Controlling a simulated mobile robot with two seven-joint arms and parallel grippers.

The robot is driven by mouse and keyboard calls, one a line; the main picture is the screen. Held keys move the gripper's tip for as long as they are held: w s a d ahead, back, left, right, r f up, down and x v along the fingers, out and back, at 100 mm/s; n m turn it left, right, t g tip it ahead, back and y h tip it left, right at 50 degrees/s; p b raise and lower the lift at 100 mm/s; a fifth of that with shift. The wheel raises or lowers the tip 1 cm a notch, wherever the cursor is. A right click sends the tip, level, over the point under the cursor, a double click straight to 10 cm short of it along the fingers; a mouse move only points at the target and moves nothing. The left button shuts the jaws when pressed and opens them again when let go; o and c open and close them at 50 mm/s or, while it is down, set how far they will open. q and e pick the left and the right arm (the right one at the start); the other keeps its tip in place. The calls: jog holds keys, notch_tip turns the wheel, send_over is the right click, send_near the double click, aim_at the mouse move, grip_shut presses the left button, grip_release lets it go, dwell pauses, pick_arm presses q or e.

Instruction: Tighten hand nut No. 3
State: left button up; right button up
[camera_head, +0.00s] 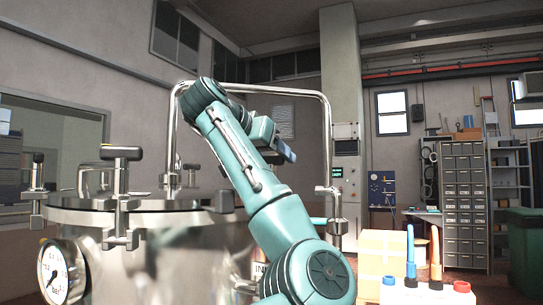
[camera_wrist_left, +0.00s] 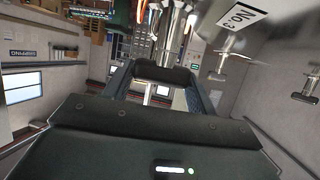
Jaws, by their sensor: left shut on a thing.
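A steel vessel (camera_head: 150,265) stands at the left in the head view, with a flanged lid (camera_head: 165,203). T-handled hand nuts (camera_head: 121,153) sit around its rim. My left arm rises in front of the vessel's right side and hides part of its rim; its fingertips are hidden in this view. In the left wrist view my left gripper (camera_wrist_left: 163,80) is shut on a dark bar, apparently the handle of hand nut No. 3 (camera_wrist_left: 165,72). A "No.3" label (camera_wrist_left: 235,18) shows close by on the vessel. Two other T-handles (camera_wrist_left: 216,75) show at the right.
A pressure gauge (camera_head: 61,271) is on the vessel's front. A cardboard box (camera_head: 382,255) and a white rack with coloured pieces (camera_head: 425,290) stand at the right. Drawer cabinets (camera_head: 463,190) stand behind.

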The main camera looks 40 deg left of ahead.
pick_arm(q)
jog(key=o, duration=1)
pick_arm(e)
jog(key=shift+w+a, duration=0.1)
pick_arm(q)
jog(key=shift+s, duration=0.1)
jog(key=shift+s+r, duration=0.15)
jog(key=shift+s, duration=0.15)
jog(key=b+v, duration=0.5)
jog(key=v, duration=0.7)
jog(key=shift+s, duration=0.15)
pick_arm(e)
jog(key=shift+w+a+f+n+t+y, duration=0.1)
jog(key=shift+a+f+n+t+y, duration=0.15)
jog(key=shift+a, duration=0.25)
jog(key=shift+w+a+f+n+t+y, duration=0.1)
jog(key=shift+a+f+n+y, duration=0.1)
jog(key=shift+a+y, duration=0.2)
pick_arm(q)
jog(key=shift+c, duration=0.6)
